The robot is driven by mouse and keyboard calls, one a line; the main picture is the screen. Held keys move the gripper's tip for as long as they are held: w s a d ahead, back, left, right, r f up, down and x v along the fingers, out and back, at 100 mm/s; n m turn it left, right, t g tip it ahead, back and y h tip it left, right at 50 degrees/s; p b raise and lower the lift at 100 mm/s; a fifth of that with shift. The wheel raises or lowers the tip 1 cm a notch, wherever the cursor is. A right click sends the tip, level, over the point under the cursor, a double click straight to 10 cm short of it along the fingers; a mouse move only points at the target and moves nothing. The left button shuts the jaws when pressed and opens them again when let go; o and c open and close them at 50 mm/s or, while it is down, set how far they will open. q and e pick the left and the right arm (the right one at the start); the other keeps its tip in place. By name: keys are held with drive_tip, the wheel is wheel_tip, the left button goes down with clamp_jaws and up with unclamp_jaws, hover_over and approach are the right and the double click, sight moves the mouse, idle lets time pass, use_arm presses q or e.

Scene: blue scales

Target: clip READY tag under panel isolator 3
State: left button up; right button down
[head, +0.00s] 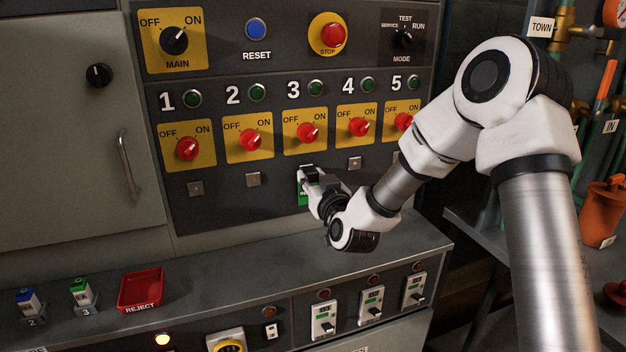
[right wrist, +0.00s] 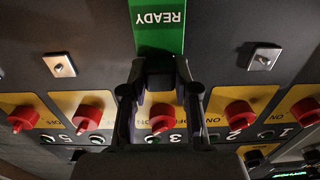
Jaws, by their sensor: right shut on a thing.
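A green READY tag (head: 301,193) is at the panel below isolator 3 (head: 307,133), a red knob on a yellow plate. My right gripper (head: 310,176) is shut on the tag's end nearest the knob. In the right wrist view, which is upside down, the tag (right wrist: 158,35) extends from between the fingertips (right wrist: 160,72), its lettering readable, with the red knob (right wrist: 163,117) behind the fingers. The small metal clip under isolator 3 is hidden by tag and gripper. I cannot tell whether the tag touches the panel. My left gripper is out of view.
Metal clips under isolators 1 (head: 195,188), 2 (head: 253,179) and 4 (head: 355,163) are bare. On the bench below stand a blue-topped block (head: 27,299), a green-topped block (head: 81,290) and a red REJECT tray (head: 141,290). The bench middle is clear.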

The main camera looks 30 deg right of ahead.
drive_tip(key=shift+w, duration=0.1)
drive_tip(key=c, duration=0.8)
unclamp_jaws()
drive_tip(key=v, duration=0.7)
drive_tip(key=shift+s, duration=0.2)
